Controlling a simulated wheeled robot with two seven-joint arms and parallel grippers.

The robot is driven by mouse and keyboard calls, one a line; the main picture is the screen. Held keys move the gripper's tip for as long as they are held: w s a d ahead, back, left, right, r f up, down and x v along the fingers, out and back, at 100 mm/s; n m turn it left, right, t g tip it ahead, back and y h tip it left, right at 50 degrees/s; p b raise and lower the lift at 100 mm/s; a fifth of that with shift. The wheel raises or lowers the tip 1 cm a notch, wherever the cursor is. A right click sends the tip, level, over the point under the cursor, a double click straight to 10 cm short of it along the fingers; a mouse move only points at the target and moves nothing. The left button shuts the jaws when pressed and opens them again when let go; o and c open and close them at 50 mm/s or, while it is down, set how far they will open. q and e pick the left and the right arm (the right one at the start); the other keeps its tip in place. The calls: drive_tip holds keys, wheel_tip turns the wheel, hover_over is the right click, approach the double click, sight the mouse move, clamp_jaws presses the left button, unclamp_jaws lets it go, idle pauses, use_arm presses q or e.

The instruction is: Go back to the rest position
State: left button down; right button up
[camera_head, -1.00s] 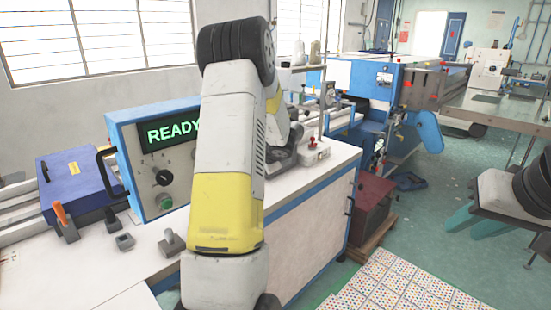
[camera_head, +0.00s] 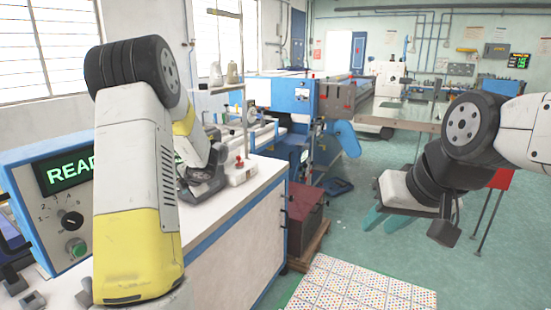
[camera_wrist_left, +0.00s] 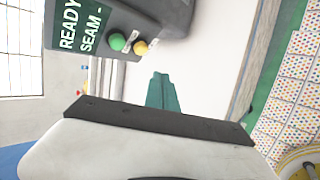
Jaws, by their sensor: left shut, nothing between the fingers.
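My right gripper (camera_head: 384,220) hangs at the right of the head view, under its pale wrist block. Its two teal fingers show a gap between them, and it is open and empty. It is over the green floor, clear of the cabinet. My left arm fills the left of the head view and hides its own fingers there. In the left wrist view the left gripper's teal fingers (camera_wrist_left: 160,92) lie together, shut on nothing.
A blue-framed control box (camera_head: 50,205) stands on the white-topped bench (camera_head: 225,205) at left. A dark red box (camera_head: 303,215) sits on a wooden base beside the bench. A dotted mat (camera_head: 360,287) lies on the floor. Blue machinery stands behind; open floor is at right.

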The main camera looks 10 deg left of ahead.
use_arm(q)
drive_tip(key=d+r+m+t+h, duration=0.45)
drive_tip(key=d+r+m, duration=0.35)
drive_tip(key=d+r, duration=0.45)
drive_tip(key=s+d+r+m+h, duration=0.4)
drive_tip(key=s+d+r+m, duration=0.1)
drive_tip(key=s+d+m, duration=0.25)
drive_tip(key=s+d+r+m+g+h, duration=0.1)
drive_tip(key=s+d+m, duration=0.2)
drive_tip(key=s+m, duration=0.3)
drive_tip(key=s+d+m+g+h, duration=0.1)
drive_tip(key=s+d+m+g, duration=0.2)
drive_tip(key=s, duration=0.6)
drive_tip(key=s+f+m, duration=0.1)
drive_tip(key=s+m, duration=0.1)
drive_tip(key=s, duration=0.4)
drive_tip(key=s+f+m+g+y, duration=0.1)
drive_tip(key=s+f+m, duration=0.1)
drive_tip(key=s, duration=0.4)
drive_tip(key=shift+a+m, duration=0.45)
drive_tip(key=shift+m, duration=0.4)
